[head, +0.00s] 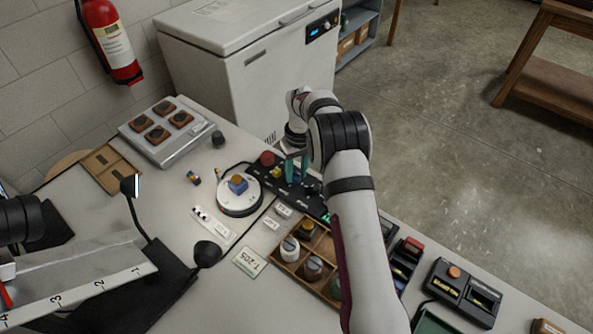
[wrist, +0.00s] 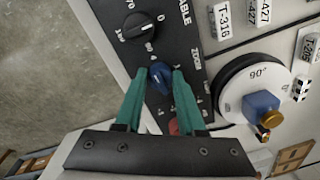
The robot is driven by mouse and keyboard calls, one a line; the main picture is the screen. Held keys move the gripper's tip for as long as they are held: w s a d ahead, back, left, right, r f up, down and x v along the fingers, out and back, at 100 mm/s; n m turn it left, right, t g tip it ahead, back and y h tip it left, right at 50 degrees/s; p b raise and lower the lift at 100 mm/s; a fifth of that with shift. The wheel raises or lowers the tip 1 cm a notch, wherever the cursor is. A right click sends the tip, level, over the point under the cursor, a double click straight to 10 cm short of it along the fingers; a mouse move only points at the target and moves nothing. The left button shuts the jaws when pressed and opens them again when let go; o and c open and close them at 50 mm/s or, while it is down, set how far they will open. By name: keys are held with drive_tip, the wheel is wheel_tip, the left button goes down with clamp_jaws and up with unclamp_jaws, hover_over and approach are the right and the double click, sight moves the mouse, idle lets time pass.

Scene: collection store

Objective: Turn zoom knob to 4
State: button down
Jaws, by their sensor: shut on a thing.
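The zoom knob (wrist: 160,76) is a small blue knob on a black control panel (wrist: 185,28), beside the printed word ZOOM. My gripper (wrist: 160,78) has its two green fingers on either side of the knob, shut on it. The knob's pointer and the small scale numbers around it are partly hidden and too small to read surely. In the head view my gripper (head: 297,170) reaches down to the panel (head: 318,207), and the fingers and arm hide the knob.
A larger black knob (wrist: 143,25) and a red button (wrist: 174,127) sit close to the zoom knob. A white turntable (head: 239,204) bearing a blue object (head: 238,183) stands left of the panel. A wooden compartment tray (head: 286,262) lies in front. A white freezer (head: 245,85) stands behind.

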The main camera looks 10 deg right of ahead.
sight(299, 174)
drive_tip(key=shift+m, duration=0.9)
drive_tip(key=c, duration=0.5)
unclamp_jaws()
drive_tip(key=shift+d+r, duration=0.2)
drive_tip(key=shift+r, duration=3.75)
drive_tip(key=shift+d+r, duration=0.2)
drive_tip(key=shift+r, duration=3.75)
